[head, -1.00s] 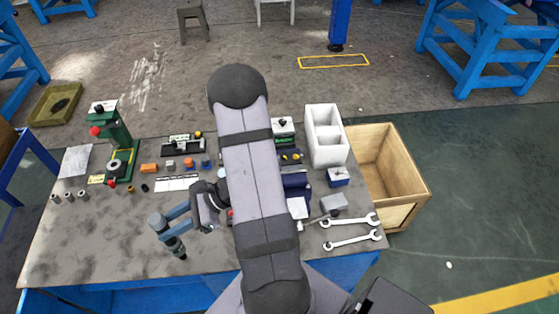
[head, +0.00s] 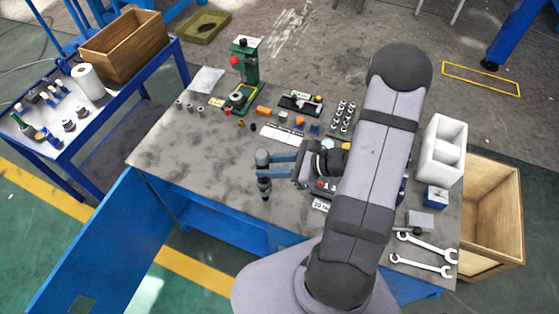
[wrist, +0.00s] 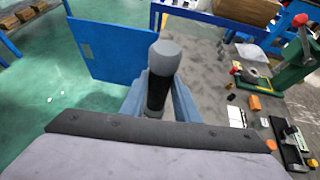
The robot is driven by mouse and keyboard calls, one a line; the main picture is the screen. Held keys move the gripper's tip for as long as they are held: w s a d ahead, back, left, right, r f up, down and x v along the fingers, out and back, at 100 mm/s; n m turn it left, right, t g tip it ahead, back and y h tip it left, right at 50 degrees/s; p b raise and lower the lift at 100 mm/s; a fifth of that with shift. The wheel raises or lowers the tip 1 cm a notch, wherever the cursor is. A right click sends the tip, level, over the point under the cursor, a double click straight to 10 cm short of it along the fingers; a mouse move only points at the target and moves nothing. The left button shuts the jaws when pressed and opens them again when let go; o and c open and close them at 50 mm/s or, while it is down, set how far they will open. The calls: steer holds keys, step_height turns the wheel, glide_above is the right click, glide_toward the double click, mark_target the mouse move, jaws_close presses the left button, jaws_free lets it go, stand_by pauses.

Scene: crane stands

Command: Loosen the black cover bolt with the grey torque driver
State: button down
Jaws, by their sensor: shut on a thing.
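My gripper (head: 268,165) is shut on the grey torque driver (head: 263,158), which has a grey rounded head and a dark lower body. The driver hangs nearly upright in the head view, near the front left part of the bench (head: 190,150). The wrist view shows the driver (wrist: 165,60) between my two blue-grey fingers (wrist: 160,95). I cannot pick out the black cover bolt for certain. Small dark parts lie near the green press, too small to tell apart, and my arm hides part of the bench.
A green press (head: 246,75) stands at the bench's back left. Small parts and a white strip (head: 283,134) lie mid-bench. Two wrenches (head: 425,248), a white bin (head: 442,150) and a wooden crate (head: 495,215) are at right. A blue panel (head: 95,245) stands at lower left.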

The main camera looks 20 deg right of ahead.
steer(key=s+d+r+m+t+h+p, duration=0.1)
steer(key=d+r+m+h, duration=0.3)
steer(key=d, duration=0.9)
steer(key=s+d+r+m+t+h+p, duration=0.2)
steer(key=s+d+r+m+h+p, duration=0.2)
steer(key=d+r, duration=0.5)
steer(key=s+d+r+m+t+h+p, duration=0.1)
steer(key=s+d+r+m+h+p, duration=0.2)
steer(key=d, duration=1.5)
steer(key=shift+s+r+m+h, duration=0.2)
steer(key=shift+r+m+h, duration=0.95)
steer(key=shift+r, duration=1.15)
steer(key=shift+d, duration=0.1)
steer(key=shift+f+b, duration=2.65)
steer(key=shift+f, duration=0.25)
steer(key=shift+f+b, duration=0.95)
steer(key=shift+b, duration=0.35)
